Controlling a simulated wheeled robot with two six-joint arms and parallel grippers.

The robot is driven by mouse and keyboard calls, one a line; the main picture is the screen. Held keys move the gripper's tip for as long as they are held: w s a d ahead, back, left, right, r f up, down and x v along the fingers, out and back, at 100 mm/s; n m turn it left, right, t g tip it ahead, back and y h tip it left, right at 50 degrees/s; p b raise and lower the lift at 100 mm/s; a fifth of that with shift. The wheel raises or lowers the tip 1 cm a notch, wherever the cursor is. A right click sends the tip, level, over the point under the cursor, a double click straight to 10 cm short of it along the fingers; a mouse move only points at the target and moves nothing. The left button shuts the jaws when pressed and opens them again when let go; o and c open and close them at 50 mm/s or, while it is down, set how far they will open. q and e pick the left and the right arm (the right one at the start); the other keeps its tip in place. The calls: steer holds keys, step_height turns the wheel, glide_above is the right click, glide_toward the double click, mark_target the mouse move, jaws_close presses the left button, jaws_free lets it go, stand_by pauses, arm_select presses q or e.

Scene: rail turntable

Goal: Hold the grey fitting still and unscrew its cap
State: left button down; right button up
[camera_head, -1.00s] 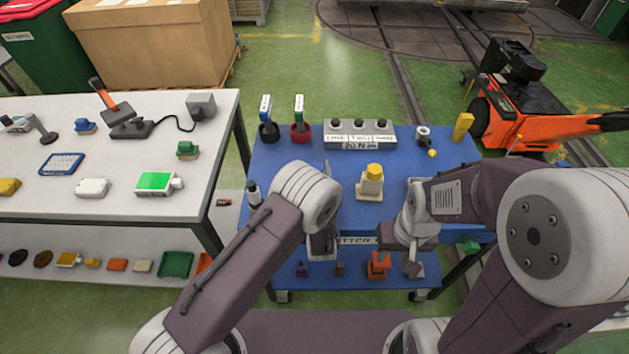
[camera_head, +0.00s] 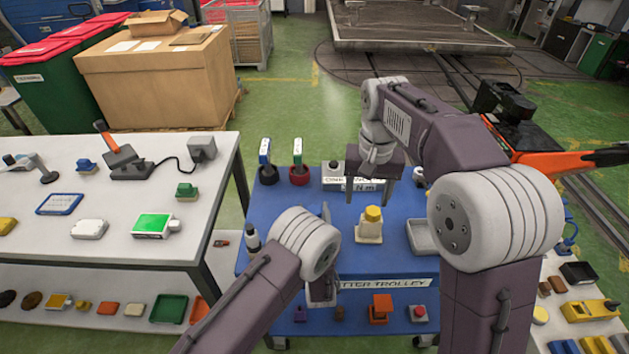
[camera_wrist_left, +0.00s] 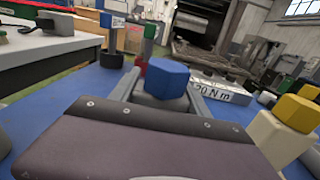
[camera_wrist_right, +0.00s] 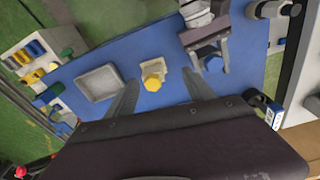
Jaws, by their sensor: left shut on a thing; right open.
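The grey fitting with its blue cap (camera_wrist_left: 167,78) stands between the fingers of my left gripper (camera_wrist_left: 163,92) in the left wrist view. My left arm hides the fitting in the head view. My left gripper (camera_wrist_right: 207,48) also shows in the right wrist view, shut on the fitting, low over the blue trolley top. My right gripper (camera_head: 371,178) is open and empty above the trolley, apart from the fitting. Its fingers (camera_wrist_right: 161,94) show spread in the right wrist view.
A beige fitting with a yellow cap (camera_head: 373,214) stands to the right of my left gripper. A grey tray (camera_head: 421,238) lies right of it. A labelled grey box (camera_head: 340,184) and two upright tools (camera_head: 298,150) stand at the trolley's back.

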steer(key=w+a+r+n, duration=0.1)
steer(key=w+a+r, duration=0.25)
steer(key=a, duration=0.25)
steer(key=n, duration=0.1)
glide_toward(314, 210)
steer(key=shift+t, duration=0.4)
steer(key=f, duration=0.9)
steer(key=shift+w+d+f, duration=0.1)
steer(key=shift+w, duration=0.25)
steer(key=shift+c, duration=0.3)
jaws_close()
steer(key=n+y, duration=0.1)
steer(key=n, duration=0.5)
steer(key=shift+d, duration=0.1)
